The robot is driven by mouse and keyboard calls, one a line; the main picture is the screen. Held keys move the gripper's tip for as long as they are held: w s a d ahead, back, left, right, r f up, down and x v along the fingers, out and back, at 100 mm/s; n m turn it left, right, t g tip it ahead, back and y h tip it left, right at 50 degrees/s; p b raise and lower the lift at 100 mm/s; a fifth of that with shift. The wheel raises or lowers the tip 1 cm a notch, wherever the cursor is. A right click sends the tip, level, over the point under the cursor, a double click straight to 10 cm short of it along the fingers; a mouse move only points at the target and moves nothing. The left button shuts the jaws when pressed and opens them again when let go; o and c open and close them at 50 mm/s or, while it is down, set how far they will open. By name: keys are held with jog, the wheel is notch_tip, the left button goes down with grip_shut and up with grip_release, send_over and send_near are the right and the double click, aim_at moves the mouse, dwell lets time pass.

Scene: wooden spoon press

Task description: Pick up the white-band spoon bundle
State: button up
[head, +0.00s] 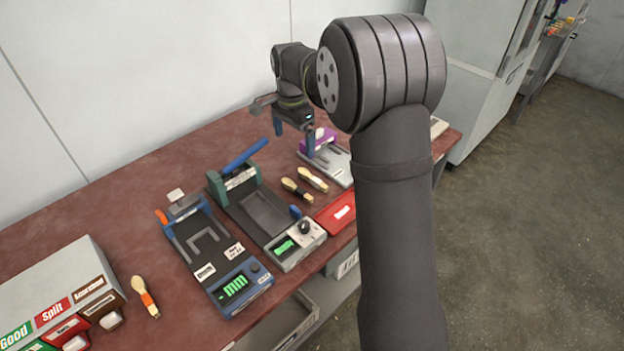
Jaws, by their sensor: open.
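A wooden spoon bundle (313,179) with what looks like a pale band lies on the red-brown bench, just right of a dark-banded bundle (296,190). My gripper (294,135) is above the far part of the bench, beyond and above both bundles. Its two blue fingers are spread apart and point down, with nothing visible between them. A third bundle with an orange band (146,297) lies at the front left, next to the sorting box.
A blue scale-like device (232,285) and a press with a blue lever (243,158) stand left of the bundles. A red tray (332,218) lies in front, a grey fixture with a purple part (338,166) to the right. A labelled sorting box (50,290) stands far left.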

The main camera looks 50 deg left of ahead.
dwell(0.3)
jog(key=c, duration=1.3)
jog(key=n, duration=1.9)
send_over(315, 179)
notch_tip(315, 179, down, 12)
jog(key=shift+w+a+f, duration=0.1)
jog(key=shift+f, duration=2.8)
jog(key=shift+c, duration=0.3)
